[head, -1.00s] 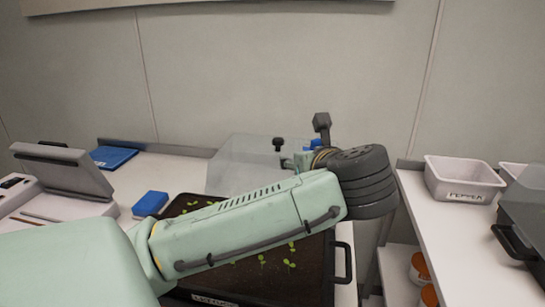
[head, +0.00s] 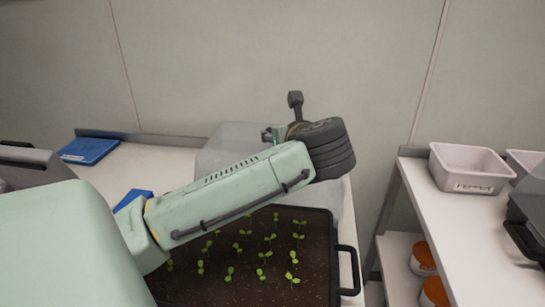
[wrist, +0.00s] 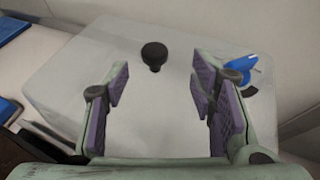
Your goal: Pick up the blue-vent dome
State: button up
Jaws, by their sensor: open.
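The blue-vent dome is a clear, box-like cover (wrist: 75,65) that fills much of the wrist view. It has a black knob (wrist: 154,54) on top and a blue vent (wrist: 241,66) at the right. In the head view the dome (head: 213,148) stands behind the seedling tray, largely hidden by my arm. My gripper (wrist: 160,85) is open and empty above the dome's top. The knob shows between and beyond the fingertips in the wrist view. I cannot tell how high the fingers are above it.
A dark tray of seedlings (head: 334,256) stands in front of the dome. Blue items lie on the bench at left, including a flat one (head: 88,149). A right-hand shelf holds a pale bin (head: 470,167); orange-lidded jars (head: 426,258) stand below it.

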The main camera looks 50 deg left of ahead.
jog(key=x, duration=0.3)
jog(key=p+x, duration=0.1)
jog(key=x, duration=0.1)
jog(key=shift+s+a+f, duration=0.1)
jog(key=shift+s+f, duration=0.05)
jog(key=shift+s, duration=0.15)
jog(key=shift+c, duration=0.5)
grip_shut()
